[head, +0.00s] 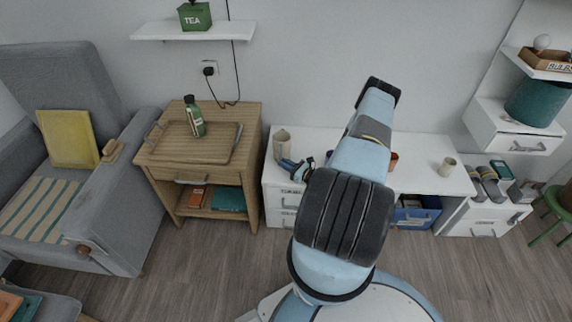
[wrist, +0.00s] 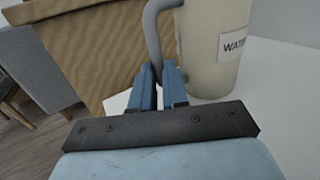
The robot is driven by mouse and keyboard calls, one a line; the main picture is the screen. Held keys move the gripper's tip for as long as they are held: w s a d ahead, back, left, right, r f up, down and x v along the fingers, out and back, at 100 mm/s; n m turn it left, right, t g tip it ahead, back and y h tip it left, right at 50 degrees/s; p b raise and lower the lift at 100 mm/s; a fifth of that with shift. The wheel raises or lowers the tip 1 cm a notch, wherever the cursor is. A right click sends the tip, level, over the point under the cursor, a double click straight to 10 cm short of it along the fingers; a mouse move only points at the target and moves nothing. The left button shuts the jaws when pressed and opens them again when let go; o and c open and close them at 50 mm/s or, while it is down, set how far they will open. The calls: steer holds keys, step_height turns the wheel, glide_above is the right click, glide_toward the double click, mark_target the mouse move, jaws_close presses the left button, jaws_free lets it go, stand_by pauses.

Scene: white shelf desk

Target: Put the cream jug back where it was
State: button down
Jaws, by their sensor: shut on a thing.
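The cream jug (head: 282,143) is at the left end of the white desk (head: 425,178), beside the wooden side table. In the wrist view the jug (wrist: 212,45) looks upright, with a grey handle (wrist: 153,32) and a label of which "WAT" shows. My gripper (head: 302,169) is at the jug's lower front right in the head view. In the wrist view my gripper's blue fingers (wrist: 159,85) are shut on the lower part of the handle. The jug's base is close to the white top; I cannot tell whether it touches.
A wooden side table (head: 166,153) stands just left of the desk, with a tray (head: 232,152) and a green bottle (head: 194,117) on it. My arm hides the desk's middle. A wall shelf (head: 165,32) is above the table.

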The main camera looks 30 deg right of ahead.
steer(key=shift+f, duration=0.1)
steer(key=c, duration=1.1)
jaws_free()
steer(key=shift+c, duration=0.2)
